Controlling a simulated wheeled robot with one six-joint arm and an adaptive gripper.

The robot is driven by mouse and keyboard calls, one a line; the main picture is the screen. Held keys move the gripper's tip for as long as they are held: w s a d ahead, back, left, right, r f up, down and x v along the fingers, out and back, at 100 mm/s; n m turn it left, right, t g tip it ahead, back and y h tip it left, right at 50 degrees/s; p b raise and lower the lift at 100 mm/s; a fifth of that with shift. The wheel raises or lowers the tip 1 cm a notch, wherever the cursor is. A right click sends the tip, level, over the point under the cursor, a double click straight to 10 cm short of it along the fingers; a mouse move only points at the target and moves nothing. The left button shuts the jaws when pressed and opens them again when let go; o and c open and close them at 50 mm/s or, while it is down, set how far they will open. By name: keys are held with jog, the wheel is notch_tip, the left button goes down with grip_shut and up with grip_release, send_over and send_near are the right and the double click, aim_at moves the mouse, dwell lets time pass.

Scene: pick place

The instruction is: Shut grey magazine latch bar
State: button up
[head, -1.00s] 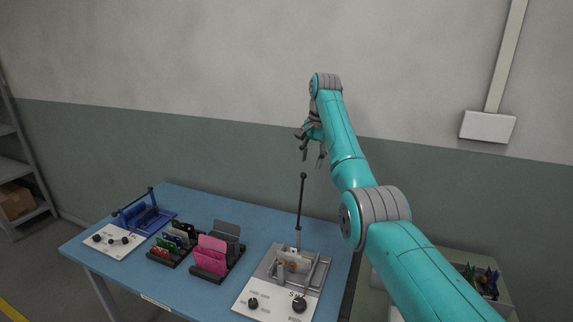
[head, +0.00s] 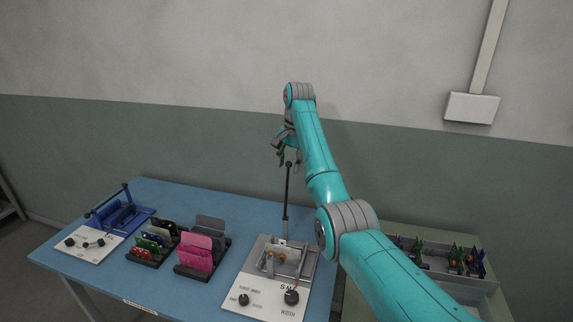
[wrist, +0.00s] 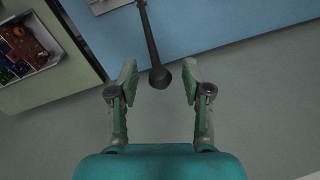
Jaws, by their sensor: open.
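The grey magazine (head: 308,268) is a grey fixture on a white panel at the front right of the blue table. Its latch bar (head: 286,205), a thin dark rod with a black ball end, stands upright from the back of the fixture. My gripper (head: 288,156) is open and empty near the bar's ball end, partly hidden by my arm. In the wrist view the latch bar (wrist: 151,35) comes down from the top, and its ball end lies between and just beyond the two open fingertips (wrist: 160,85). I see no contact.
A blue fixture (head: 120,212) with a bar stands at the table's (head: 175,280) back left. Racks with pink (head: 195,253), grey, green, red and black cards stand in the middle. A bin (head: 455,275) with coloured parts lies right, beyond my arm. The space above the table is free.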

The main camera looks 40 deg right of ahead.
jog(key=shift+f, duration=0.35)
grip_shut()
